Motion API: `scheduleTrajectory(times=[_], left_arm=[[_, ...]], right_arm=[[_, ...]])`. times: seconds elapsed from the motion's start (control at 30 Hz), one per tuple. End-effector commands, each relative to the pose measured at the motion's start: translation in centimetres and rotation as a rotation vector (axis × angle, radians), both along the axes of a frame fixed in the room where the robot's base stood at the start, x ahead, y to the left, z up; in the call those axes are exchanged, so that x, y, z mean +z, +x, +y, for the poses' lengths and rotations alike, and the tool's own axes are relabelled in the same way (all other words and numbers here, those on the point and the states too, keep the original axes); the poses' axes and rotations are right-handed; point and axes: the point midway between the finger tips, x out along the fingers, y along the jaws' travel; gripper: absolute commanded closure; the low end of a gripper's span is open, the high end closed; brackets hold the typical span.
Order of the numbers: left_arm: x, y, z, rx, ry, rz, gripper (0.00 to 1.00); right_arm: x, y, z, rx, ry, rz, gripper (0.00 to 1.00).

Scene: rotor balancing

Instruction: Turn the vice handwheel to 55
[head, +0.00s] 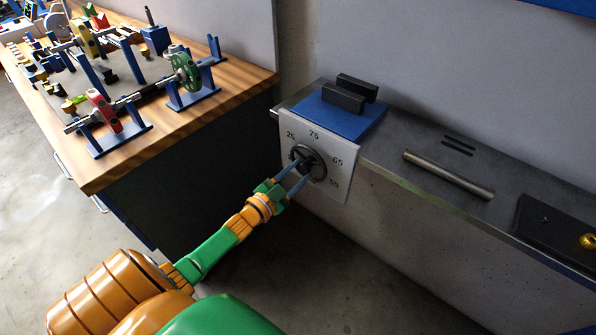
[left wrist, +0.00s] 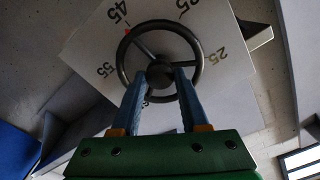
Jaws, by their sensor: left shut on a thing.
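The dark vice handwheel (head: 317,172) sits on the front of a pale dial plate (head: 340,188) with numbers around it. In the left wrist view the handwheel (left wrist: 196,75) shows its rim, spokes and hub, with a small red mark near the 45 on the plate (left wrist: 228,80). The 55 stands just left of the rim there. My left gripper (left wrist: 160,78) has its two blue fingers on either side of the hub and is shut on the handwheel. In the head view the left gripper (head: 302,168) covers part of the wheel. The vice (head: 340,118) has a blue base and two dark jaws.
The vice stands on a grey bench (head: 400,165) with a metal rod (head: 448,174) and a dark plate (head: 560,225) to its right. A wooden table (head: 190,122) at the left carries rotor stands (head: 122,142). Open floor lies between them.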

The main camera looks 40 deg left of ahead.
Motion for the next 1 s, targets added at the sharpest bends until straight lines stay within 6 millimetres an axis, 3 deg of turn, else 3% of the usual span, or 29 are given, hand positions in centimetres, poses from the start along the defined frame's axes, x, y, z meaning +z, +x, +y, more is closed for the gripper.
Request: scheduleTrajectory(times=[1.0], left_arm=[[-0.14,-0.03,0.12,0.001,-0.874,0.072,1.0]], right_arm=[[0.35,-0.01,-0.07,0.001,-0.001,0.0,0.5]])
